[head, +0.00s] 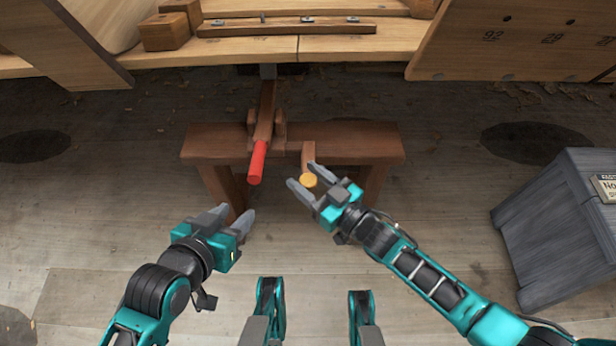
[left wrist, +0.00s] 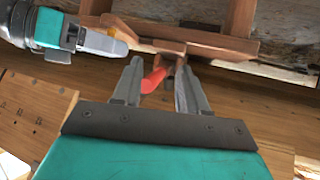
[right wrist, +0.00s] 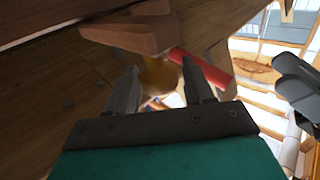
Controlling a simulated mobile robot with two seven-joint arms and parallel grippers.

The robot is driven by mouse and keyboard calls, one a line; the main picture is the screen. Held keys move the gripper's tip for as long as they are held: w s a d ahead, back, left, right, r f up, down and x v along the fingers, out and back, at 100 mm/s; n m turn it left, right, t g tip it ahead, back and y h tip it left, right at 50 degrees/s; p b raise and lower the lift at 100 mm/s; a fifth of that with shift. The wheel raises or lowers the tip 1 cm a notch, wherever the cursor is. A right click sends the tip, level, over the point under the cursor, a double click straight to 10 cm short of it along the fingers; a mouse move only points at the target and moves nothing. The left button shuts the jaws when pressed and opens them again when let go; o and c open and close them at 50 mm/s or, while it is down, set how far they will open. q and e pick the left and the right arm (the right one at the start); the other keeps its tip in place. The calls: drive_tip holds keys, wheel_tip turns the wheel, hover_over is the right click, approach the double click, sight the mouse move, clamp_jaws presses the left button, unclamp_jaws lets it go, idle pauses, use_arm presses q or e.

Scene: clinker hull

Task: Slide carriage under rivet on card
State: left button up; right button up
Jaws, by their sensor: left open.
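A wooden bench (head: 352,140) stands below the hull and bears a wooden lever (head: 265,112) with a red handle (head: 257,162). I cannot tell for sure which part is the carriage. A yellow knob (head: 308,180) on a short wooden bar (head: 308,156) sticks out from the bench front. My right gripper (head: 301,175) is open with its fingers to either side of the knob; the knob shows between them in the right wrist view (right wrist: 158,76). My left gripper (head: 235,217) is open and empty, below and left of the red handle. No readable card with a rivet number shows.
Hull planks (head: 510,45) with painted numbers hang overhead. A batten (head: 285,29) with several rivets or bolts lies across the top. A grey crate (head: 555,225) with a partly visible placard (head: 605,187) stands at the right. The floor before the bench is clear.

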clamp_jaws()
use_arm(q)
drive_tip(key=shift+a+r+p, duration=0.25)
drive_tip(key=shift+a+p, duration=0.1)
drive_tip(key=shift+p, duration=0.5)
use_arm(e)
drive_tip(key=d, duration=1)
drive_tip(key=shift+d, duration=0.1)
use_arm(q)
drive_tip(key=shift+s, duration=0.15)
use_arm(e)
drive_tip(key=shift+o, duration=1.1)
unclamp_jaws()
use_arm(q)
drive_tip(key=shift+d, duration=0.1)
drive_tip(key=shift+s+a+r+y+p, duration=0.1)
drive_tip(key=shift+a+r+y+p, duration=0.35)
drive_tip(key=shift+p, duration=0.75)
use_arm(e)
drive_tip(key=v, duration=1.3)
